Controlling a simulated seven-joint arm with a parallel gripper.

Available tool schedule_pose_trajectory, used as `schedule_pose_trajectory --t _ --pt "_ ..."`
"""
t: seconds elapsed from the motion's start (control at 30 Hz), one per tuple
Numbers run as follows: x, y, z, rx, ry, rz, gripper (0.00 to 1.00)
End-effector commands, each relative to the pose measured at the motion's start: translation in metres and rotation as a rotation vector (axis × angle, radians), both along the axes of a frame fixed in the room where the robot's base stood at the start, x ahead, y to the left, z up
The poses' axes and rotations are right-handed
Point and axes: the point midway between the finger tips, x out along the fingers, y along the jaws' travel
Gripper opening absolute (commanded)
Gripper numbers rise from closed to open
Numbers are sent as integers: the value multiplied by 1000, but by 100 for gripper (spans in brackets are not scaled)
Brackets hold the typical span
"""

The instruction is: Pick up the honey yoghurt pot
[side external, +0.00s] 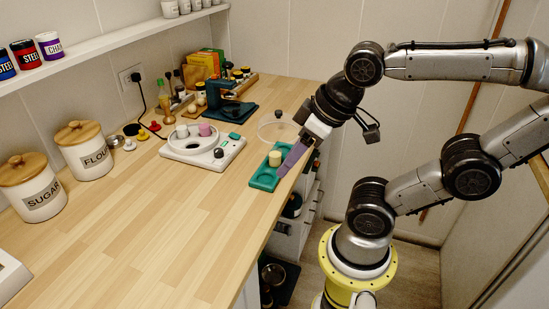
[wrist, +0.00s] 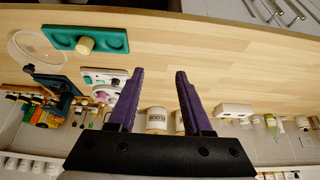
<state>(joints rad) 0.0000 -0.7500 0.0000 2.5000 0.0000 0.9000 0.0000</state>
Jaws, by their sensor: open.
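A small pale yellow pot (side external: 275,158), which I take to be the honey yoghurt pot, stands upright on a green tray (side external: 256,183) near the counter's edge. In the wrist view the pot (wrist: 85,45) is at the middle of the tray (wrist: 57,31), with an empty round recess on each side. My gripper (side external: 287,170) has purple fingers and hangs right beside the pot in the side view, partly covering the tray. In the wrist view my gripper (wrist: 159,72) is open with nothing between its fingers, and the pot lies outside them, up and left.
A white appliance (side external: 225,155) with white and lilac pots stands left of the tray. A clear round dish (side external: 278,131) is behind it. Flour (side external: 84,150) and sugar (side external: 32,187) canisters stand along the wall. The front of the wooden counter (side external: 150,245) is clear.

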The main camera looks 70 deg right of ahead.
Motion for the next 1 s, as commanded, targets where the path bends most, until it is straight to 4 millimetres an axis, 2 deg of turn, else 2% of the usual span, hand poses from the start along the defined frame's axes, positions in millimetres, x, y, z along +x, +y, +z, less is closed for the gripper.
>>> schedule_pose_trajectory --t 0.13,0.3,0.33,0.67,0.77,0.87,1.0 --pt "0 0 0 0 0 0 50" --pt "0 0 0 0 0 0 81" --pt "0 0 0 0 0 0 83" --pt "0 0 0 13 1 -24 83" --pt "-3 0 0 60 14 -114 83" --pt "1 0 13 146 17 -279 83" --pt "23 -11 34 282 70 -634 83"
